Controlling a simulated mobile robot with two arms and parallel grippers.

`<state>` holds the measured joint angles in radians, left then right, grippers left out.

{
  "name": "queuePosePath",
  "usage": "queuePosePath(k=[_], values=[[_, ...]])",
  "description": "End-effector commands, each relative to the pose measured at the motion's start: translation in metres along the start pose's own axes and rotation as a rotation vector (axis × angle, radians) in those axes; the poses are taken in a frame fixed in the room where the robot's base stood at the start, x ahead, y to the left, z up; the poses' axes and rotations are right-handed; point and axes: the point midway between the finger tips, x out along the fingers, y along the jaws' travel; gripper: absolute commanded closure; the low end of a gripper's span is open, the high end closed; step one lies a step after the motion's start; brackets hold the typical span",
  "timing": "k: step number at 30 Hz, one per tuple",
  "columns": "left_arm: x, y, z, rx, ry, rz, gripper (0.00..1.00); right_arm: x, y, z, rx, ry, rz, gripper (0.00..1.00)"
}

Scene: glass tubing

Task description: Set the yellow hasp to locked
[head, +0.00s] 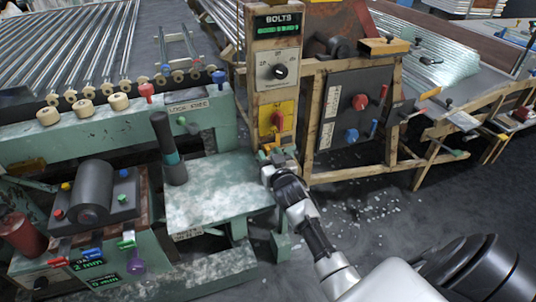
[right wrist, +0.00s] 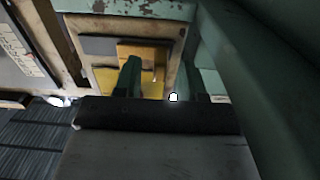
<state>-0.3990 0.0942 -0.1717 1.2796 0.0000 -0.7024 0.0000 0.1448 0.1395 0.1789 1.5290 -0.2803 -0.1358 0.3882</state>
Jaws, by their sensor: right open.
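A yellow plate (head: 268,117) with an upright red lever (head: 278,121) is on the wooden post, below the dial. I cannot tell for certain whether this plate is the yellow hasp, or whether it is locked. In the right wrist view a yellow-orange piece (right wrist: 146,50) lies against a grey plate on a wooden-framed panel. A dark finger stands in front of its lower part. My right gripper (head: 275,158) is open at the foot of the post, below the red lever. Contact cannot be made out. My left gripper is out of view.
The BOLTS display and dial box (head: 279,65) sit above on the post. A dark panel with red and blue knobs (head: 352,107) stands to the right. A green bench (head: 215,190) with a dark upright handle (head: 168,145) is on the left.

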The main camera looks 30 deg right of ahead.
Motion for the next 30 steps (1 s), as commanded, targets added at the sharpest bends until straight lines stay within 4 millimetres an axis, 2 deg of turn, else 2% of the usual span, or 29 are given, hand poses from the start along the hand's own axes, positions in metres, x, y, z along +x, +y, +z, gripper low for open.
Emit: queuePosePath(k=[5,13,14,21,30], values=[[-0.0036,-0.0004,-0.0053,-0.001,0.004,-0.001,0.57,0.0135,0.0001,0.0002,-0.001,0.0,0.0,0.6],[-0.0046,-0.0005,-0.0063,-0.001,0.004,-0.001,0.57,0.015,0.0001,-0.0002,-0.001,0.0,0.0,0.6],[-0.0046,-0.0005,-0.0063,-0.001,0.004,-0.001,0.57,0.0149,0.0001,-0.0002,-0.001,0.0,0.0,0.61],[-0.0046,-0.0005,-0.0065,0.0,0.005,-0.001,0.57,0.0147,0.0001,-0.0001,0.0,0.0,0.0,0.98],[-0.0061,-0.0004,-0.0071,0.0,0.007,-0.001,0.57,0.0146,0.0025,-0.0006,-0.001,-0.001,0.0,1.0]])
